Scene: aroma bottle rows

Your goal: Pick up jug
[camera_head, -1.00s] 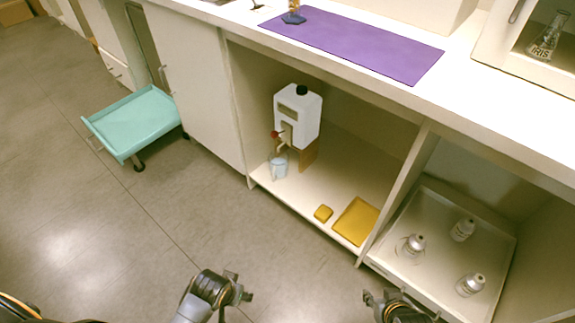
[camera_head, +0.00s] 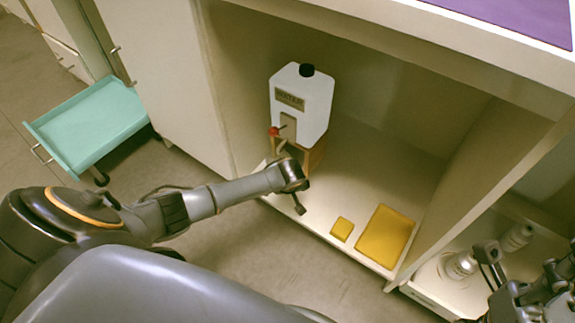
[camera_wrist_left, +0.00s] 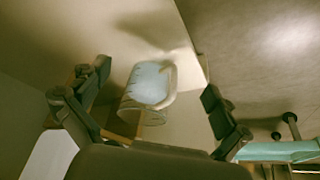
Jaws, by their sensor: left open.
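The jug (camera_wrist_left: 151,86), light blue and clear, lies between the open fingers of my left gripper (camera_wrist_left: 156,80) in the left wrist view. The fingers stand apart on either side of it, and I see no finger closed on it. In the head view my left gripper (camera_head: 298,190) is at the front of the open cabinet, below the water dispenser's tap, and the arm hides the jug. My right gripper (camera_head: 490,262) is at the lower right edge, partly cut off, near the bottles; its jaw state is unclear.
A white water dispenser (camera_head: 302,103) with a red tap stands on a wooden stand in the cabinet. A small yellow block (camera_head: 341,229) and a larger yellow slab (camera_head: 385,236) lie to the right. Bottles (camera_head: 461,265) stand in the right compartment. A teal drawer cart (camera_head: 95,128) is at left.

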